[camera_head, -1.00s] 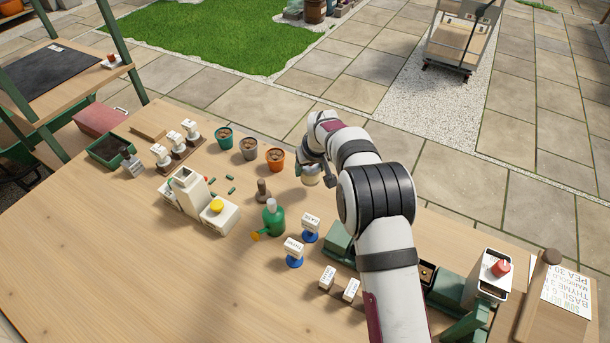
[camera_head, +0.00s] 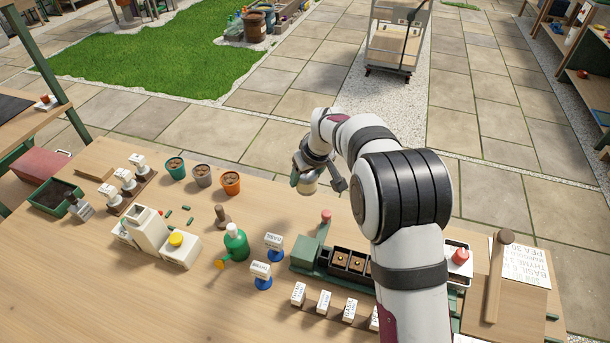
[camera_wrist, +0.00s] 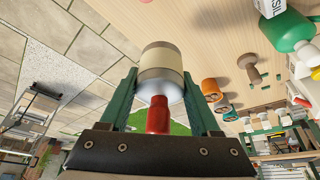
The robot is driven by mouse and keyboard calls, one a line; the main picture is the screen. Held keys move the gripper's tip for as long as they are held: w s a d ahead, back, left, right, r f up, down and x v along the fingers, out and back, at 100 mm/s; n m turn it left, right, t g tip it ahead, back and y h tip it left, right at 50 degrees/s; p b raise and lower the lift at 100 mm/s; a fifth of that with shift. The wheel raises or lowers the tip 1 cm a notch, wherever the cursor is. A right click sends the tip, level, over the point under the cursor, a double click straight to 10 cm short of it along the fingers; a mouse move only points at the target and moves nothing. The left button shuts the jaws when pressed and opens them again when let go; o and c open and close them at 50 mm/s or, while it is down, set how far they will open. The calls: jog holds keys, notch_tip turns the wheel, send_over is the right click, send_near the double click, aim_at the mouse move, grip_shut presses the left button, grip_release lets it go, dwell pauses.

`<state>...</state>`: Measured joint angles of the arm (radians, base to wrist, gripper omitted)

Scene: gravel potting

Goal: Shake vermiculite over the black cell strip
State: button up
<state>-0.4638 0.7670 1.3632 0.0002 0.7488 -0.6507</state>
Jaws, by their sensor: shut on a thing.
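The black cell strip (camera_head: 349,262) sits in the green holder (camera_head: 306,252) on the right of the bench; dark fill and small pale specks show in its visible cells. My arm hides its right part. My gripper (camera_head: 311,168) is shut on a shaker (camera_head: 309,186) and holds it at the far side of the bench, behind and left of the strip, not over it. In the wrist view the shaker (camera_wrist: 162,60) is a cream and tan cylinder between the green fingers, with a silvery end and a red part towards the palm. I cannot tell its exact tilt.
A green watering can (camera_head: 236,243) and two labelled blue-based stands, one of them nearer (camera_head: 261,271), are left of the holder. A red-topped post (camera_head: 326,216) rises behind the strip. White label blocks (camera_head: 323,303) stand in front. Three pots, one orange (camera_head: 230,183), are further left.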

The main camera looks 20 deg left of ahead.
jog(key=s+d+n, duration=0.1)
jog(key=d, duration=0.3)
jog(key=s+d+n, duration=0.1)
jog(key=s+d, duration=0.1)
jog(key=d, duration=0.3)
jog(key=s+d+r+g, duration=0.1)
jog(key=d, duration=0.4)
jog(key=shift+s+d+n+y, duration=0.25)
jog(key=shift+n+y, duration=0.15)
jog(key=shift+c, duration=0.2)
jog(key=shift+s+d+f+n+g, duration=0.2)
jog(key=shift+s+d+f+n, duration=0.25)
jog(key=shift+s+d, duration=1.05)
jog(key=shift+s+d+f+n+g, duration=0.25)
jog(key=shift+s+d+n, duration=0.35)
jog(key=shift+s+d, duration=0.9)
jog(key=shift+s+d+f+n+g, duration=0.15)
jog(key=shift+s+d+f+n, duration=0.3)
jog(key=shift+s+d, duration=1.05)
jog(key=shift+w+r, duration=0.1)
